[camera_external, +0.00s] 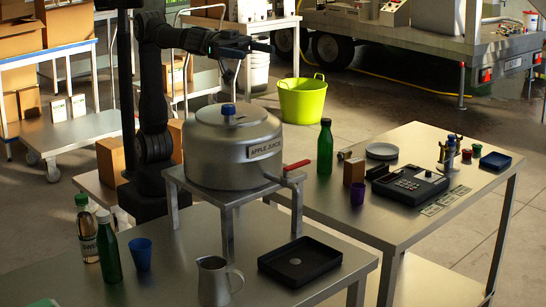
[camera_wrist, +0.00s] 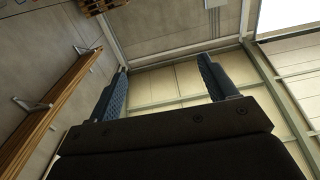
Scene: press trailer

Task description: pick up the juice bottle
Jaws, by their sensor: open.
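A clear bottle (camera_external: 87,235) with a green cap and a label stands upright at the left end of the near metal table. A green bottle (camera_external: 109,250) with a pale cap stands just right of it. Another green bottle (camera_external: 325,148) stands on the right table. I cannot tell for sure which one is the juice bottle. My gripper (camera_external: 262,45) is raised above and behind the large pot, well away from all the bottles. In the wrist view my gripper (camera_wrist: 162,66) is open and empty, facing wall and ceiling; no bottle shows there.
A steel pot (camera_external: 232,150) marked "APPLE JUICE" sits on a stand. A blue cup (camera_external: 141,254), a metal jug (camera_external: 214,280) and a black tray (camera_external: 300,261) are on the near table.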

